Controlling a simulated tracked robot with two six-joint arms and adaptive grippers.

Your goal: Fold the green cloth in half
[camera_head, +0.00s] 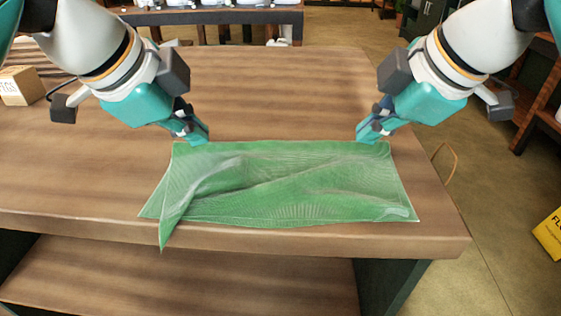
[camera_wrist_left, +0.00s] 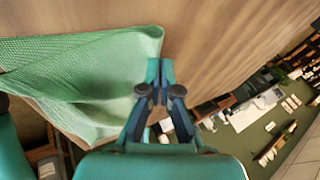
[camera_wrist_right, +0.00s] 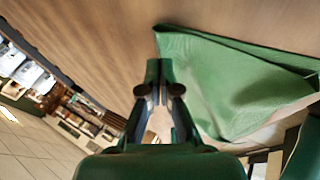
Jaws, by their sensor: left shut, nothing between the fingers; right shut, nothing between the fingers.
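The green cloth (camera_head: 285,185) lies spread and wrinkled along the front of the wooden table. Its front left corner hangs over the table's front edge. My left gripper (camera_head: 203,140) is shut and empty at the cloth's back edge, near the back left corner. In the left wrist view the fingertips (camera_wrist_left: 160,65) are beside the cloth (camera_wrist_left: 90,75). My right gripper (camera_head: 364,139) is shut and empty at the back edge, near the back right corner. In the right wrist view the fingertips (camera_wrist_right: 159,65) are beside the cloth (camera_wrist_right: 230,80). I cannot tell whether either touches it.
The wooden table (camera_head: 270,90) is bare behind the cloth. A small wooden box (camera_head: 18,86) stands at the far left. A yellow sign (camera_head: 549,235) is on the floor at the right. A lower shelf (camera_head: 190,280) shows below the table's front edge.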

